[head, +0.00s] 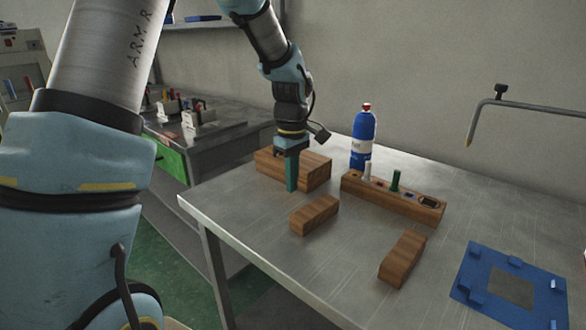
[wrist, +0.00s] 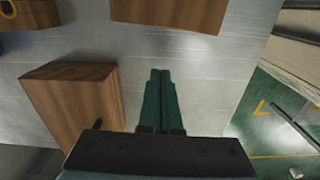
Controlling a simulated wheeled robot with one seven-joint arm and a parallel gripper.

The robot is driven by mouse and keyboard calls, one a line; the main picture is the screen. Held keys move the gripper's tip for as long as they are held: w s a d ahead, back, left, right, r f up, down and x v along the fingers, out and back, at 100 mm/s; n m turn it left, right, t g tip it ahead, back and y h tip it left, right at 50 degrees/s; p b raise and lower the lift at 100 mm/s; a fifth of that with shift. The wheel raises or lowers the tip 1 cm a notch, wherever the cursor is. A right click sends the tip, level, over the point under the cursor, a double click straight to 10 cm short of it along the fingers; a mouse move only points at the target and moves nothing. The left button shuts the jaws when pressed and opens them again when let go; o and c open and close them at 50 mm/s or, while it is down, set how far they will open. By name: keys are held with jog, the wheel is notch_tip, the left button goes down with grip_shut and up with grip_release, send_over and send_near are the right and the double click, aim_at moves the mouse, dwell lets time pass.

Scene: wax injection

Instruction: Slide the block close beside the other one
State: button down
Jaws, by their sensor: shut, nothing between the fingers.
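Two small wooden blocks lie apart on the metal table in the head view: one block (head: 315,215) near the middle, the other block (head: 402,260) farther right and nearer the front. My gripper (head: 291,188) points down, its green fingers shut and empty, to the left of and behind the middle block. In the wrist view the shut fingertips (wrist: 160,73) sit below a wooden block (wrist: 172,12) cut off by the top edge, with a gap of bare table between. I cannot tell whether the fingertips touch the table.
A larger wooden block (head: 305,170) stands close behind my gripper; it also shows in the wrist view (wrist: 72,95). A wooden holder (head: 400,202) with small tools and a blue bottle (head: 363,138) stand behind. A blue plate (head: 470,283) lies at right. Bare table separates the small blocks.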

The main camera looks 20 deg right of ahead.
aim_at(356, 242)
notch_tip(356, 242, down, 4)
jog(key=shift+r+p, duration=0.2)
jog(key=shift+p, duration=0.1)
jog(key=s, duration=0.1)
jog(key=s+d+p, duration=0.1)
jog(key=shift+s+d+f, duration=0.2)
jog(key=shift+s, duration=0.15)
jog(key=shift+s+d+f, duration=0.15)
jog(key=shift+s+d, duration=0.05)
jog(key=shift+s, duration=0.2)
jog(key=s+d, duration=0.2)
jog(key=s, duration=0.2)
jog(key=s+d+b, duration=0.1)
jog(key=s+d, duration=0.1)
jog(key=s, duration=0.3)
jog(key=s+d+b, duration=0.1)
jog(key=s+d, duration=0.1)
jog(key=s, duration=0.2)
jog(key=shift+s+d, duration=0.25)
jog(key=shift+d, duration=0.15)
jog(key=shift+w, duration=0.1)
